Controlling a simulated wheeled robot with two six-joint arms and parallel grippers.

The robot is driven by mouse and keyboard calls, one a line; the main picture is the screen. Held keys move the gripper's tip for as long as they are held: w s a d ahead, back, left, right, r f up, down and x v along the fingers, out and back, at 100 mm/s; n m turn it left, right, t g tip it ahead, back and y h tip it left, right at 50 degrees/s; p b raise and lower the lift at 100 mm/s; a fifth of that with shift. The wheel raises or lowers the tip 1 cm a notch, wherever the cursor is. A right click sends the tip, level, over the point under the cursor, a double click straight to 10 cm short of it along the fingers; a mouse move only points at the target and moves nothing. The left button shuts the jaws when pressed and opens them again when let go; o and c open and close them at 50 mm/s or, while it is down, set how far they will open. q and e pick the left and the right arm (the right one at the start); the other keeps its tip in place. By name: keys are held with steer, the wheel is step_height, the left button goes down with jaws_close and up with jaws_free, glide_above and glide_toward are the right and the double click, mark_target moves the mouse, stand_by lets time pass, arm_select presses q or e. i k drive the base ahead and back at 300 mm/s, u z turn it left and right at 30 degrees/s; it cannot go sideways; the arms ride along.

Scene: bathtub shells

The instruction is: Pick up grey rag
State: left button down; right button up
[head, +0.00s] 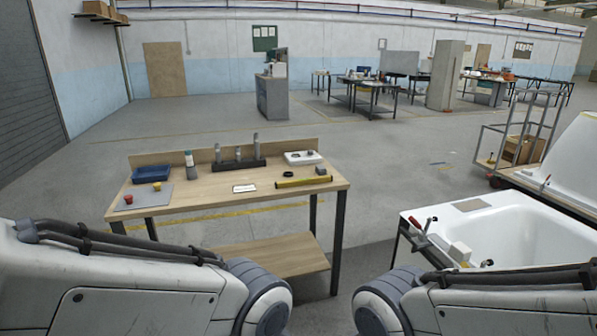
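A flat grey sheet (158,196) lies at the left front corner of the wooden workbench, with a small red item (128,199) on it. I cannot tell which of these is the grey rag, or whether either is cloth. Both my arms show only as upper links at the bottom left and bottom right. Neither gripper is in view.
The workbench (225,187) carries a blue tray (151,173), a bottle (189,163), a black holder (239,164), a white tray (302,157) and a yellow bar (304,182). Clamps (424,226) and a white block (460,251) are at the tub's left edge. Floor behind the bench is open.

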mark_target(320, 169)
steer(key=z, duration=0.05)
steer(key=i, duration=2.55)
steer(key=u, duration=0.2)
